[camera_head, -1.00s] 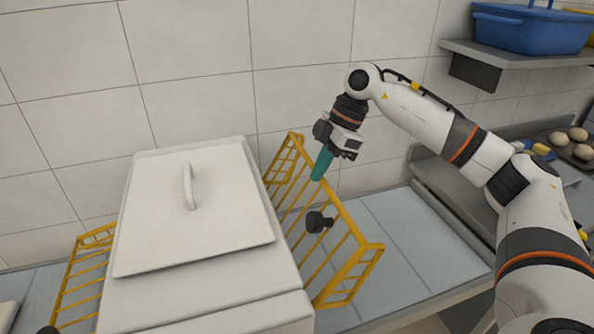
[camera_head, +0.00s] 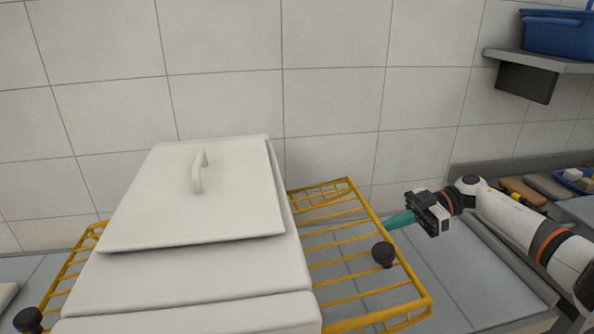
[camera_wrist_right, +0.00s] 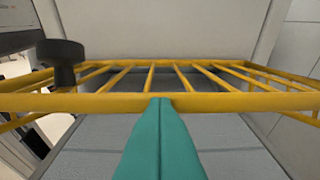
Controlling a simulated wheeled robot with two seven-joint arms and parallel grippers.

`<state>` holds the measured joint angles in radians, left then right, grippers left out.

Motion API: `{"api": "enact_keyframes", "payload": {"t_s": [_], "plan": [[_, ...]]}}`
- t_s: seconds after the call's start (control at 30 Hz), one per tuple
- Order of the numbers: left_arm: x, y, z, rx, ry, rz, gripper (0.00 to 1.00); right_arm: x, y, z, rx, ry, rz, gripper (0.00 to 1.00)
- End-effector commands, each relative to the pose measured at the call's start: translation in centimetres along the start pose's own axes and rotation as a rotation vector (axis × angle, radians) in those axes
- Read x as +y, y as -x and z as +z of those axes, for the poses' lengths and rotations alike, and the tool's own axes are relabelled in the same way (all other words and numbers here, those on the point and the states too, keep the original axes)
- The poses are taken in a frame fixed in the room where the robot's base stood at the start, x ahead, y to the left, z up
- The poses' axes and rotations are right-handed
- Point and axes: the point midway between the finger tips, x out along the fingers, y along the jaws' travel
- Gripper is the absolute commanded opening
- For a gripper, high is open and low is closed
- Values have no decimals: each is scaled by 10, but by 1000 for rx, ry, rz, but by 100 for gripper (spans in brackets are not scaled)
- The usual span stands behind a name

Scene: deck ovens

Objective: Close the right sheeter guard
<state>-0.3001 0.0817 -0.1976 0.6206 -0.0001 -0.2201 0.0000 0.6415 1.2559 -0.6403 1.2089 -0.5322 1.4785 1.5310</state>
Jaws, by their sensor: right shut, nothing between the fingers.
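The right sheeter guard (camera_head: 365,240) is a yellow wire cage sticking out from the right side of the white sheeter body (camera_head: 190,270). It looks nearly level, with a black knob (camera_head: 383,255) on it. My right gripper (camera_head: 392,222) is shut and empty, reaching in from the right, its teal fingertips at the guard's outer rail. In the right wrist view the fingertips (camera_wrist_right: 160,102) meet or almost meet the near yellow rail (camera_wrist_right: 225,102), with the knob (camera_wrist_right: 62,60) to the left. Actual contact is hard to tell. My left gripper is out of view.
The left guard (camera_head: 75,262) with its own knob (camera_head: 28,320) is on the sheeter's other side. The grey belt table (camera_head: 450,265) to the right is clear. A shelf (camera_head: 545,60) with a blue bin (camera_head: 560,35) is at upper right.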

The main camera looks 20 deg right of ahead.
Motion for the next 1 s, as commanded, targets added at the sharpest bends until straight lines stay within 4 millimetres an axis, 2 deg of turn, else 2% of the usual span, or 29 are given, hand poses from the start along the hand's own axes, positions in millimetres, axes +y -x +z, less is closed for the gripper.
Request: {"api": "enact_keyframes", "payload": {"t_s": [0.03, 0.1, 0.4, 0.63, 1.0], "plan": [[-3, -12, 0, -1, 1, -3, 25, 1, -8, -16, -46, -4, 12, 0], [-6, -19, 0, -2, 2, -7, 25, 1, -10, -26, -98, -3, 12, 0], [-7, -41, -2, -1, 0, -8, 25, 1, -20, -54, -259, 2, 13, 0], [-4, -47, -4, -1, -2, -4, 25, 1, -23, -60, -310, 4, 15, 0], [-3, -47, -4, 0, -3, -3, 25, 1, -24, -60, -320, 6, 14, 0]]}}
